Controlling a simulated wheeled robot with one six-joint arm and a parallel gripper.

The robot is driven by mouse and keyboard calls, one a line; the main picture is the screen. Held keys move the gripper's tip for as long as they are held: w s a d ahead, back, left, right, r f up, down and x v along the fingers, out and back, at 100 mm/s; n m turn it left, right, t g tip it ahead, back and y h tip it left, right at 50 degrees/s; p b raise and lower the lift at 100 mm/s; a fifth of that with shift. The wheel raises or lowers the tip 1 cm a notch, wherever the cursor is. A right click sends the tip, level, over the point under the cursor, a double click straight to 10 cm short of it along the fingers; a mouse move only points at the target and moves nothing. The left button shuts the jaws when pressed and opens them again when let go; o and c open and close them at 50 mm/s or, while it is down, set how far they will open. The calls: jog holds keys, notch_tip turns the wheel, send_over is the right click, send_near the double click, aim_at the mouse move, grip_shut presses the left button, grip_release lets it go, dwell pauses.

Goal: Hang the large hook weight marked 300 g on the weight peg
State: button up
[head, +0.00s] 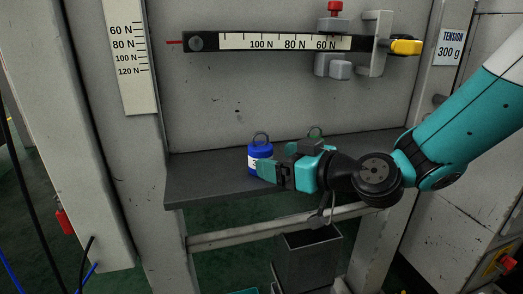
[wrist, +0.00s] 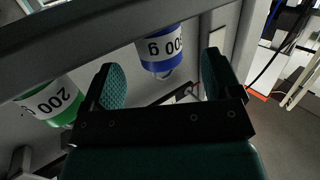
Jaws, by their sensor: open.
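The blue hook weight (head: 260,152) stands upright on the grey shelf, with a metal ring on top and a partly hidden label starting with 3. In the wrist view the blue weight (wrist: 158,52) appears upside down, with "00 g" readable, beyond and between the fingertips. My gripper (head: 266,172) is open at the weight's front right and covers part of its label; in the wrist view its two fingers (wrist: 160,62) are spread apart with nothing clamped. A short dark peg (head: 440,99) sticks out below the "TENSION 300 g" sign (head: 448,47); I cannot tell whether it is the weight peg.
A green weight marked 200 (wrist: 52,102) stands right of the blue one, mostly hidden behind my gripper in the head view. The shelf (head: 205,178) is clear at left. A scaled beam (head: 225,42) with a yellow end piece (head: 405,47) is above. A dark bin (head: 308,262) stands below.

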aim_at(270, 158)
jog(key=p+x, duration=0.2)
jog(key=x, duration=0.3)
jog(key=shift+w+a+f, duration=0.1)
jog(key=shift+w+a, duration=0.05)
jog(key=shift+w, duration=0.1)
jog(key=c, duration=1.2)
notch_tip(270, 158, up, 10)
jog(key=shift+r+p, duration=0.1)
jog(key=shift+p, duration=0.6)
